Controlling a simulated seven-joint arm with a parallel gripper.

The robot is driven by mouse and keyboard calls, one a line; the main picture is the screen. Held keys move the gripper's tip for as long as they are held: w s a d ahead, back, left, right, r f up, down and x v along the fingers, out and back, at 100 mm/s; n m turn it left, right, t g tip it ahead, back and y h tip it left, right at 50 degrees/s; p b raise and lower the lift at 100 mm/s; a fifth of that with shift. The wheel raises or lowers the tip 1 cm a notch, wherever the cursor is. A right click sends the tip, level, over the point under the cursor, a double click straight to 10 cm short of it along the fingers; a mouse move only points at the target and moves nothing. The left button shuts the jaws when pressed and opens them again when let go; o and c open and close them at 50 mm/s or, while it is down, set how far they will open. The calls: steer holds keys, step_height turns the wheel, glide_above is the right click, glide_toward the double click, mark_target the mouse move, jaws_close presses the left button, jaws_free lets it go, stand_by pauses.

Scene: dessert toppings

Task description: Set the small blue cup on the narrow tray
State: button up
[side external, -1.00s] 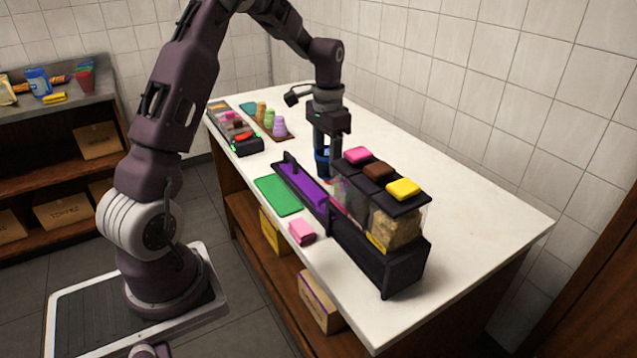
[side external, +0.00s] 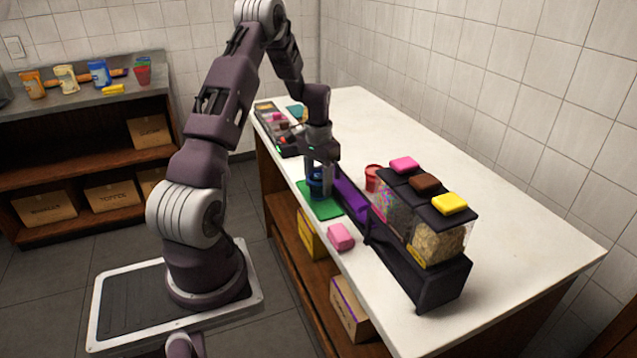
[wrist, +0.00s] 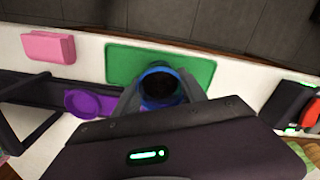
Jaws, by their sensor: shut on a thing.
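The small blue cup (side external: 317,188) is between the fingers of my gripper (side external: 320,176), which is shut on it. In the wrist view the cup (wrist: 158,88) shows its round rim and dark inside, upright over the green mat (wrist: 120,62). In the side view, the cup is above the far part of the green mat (side external: 325,212); I cannot tell if it touches.
The dispenser with pink, brown and yellow lids (side external: 425,183) stands at the tray's near end. A red cup (side external: 373,172) stands behind the tray. A pink block (side external: 341,237) lies near the counter edge. A toppings box (side external: 275,125) is at the far end. The counter's right side is clear.

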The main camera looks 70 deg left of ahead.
steer(key=shift+f, duration=0.1)
steer(key=o, duration=1.5)
steer(key=shift+f, duration=0.1)
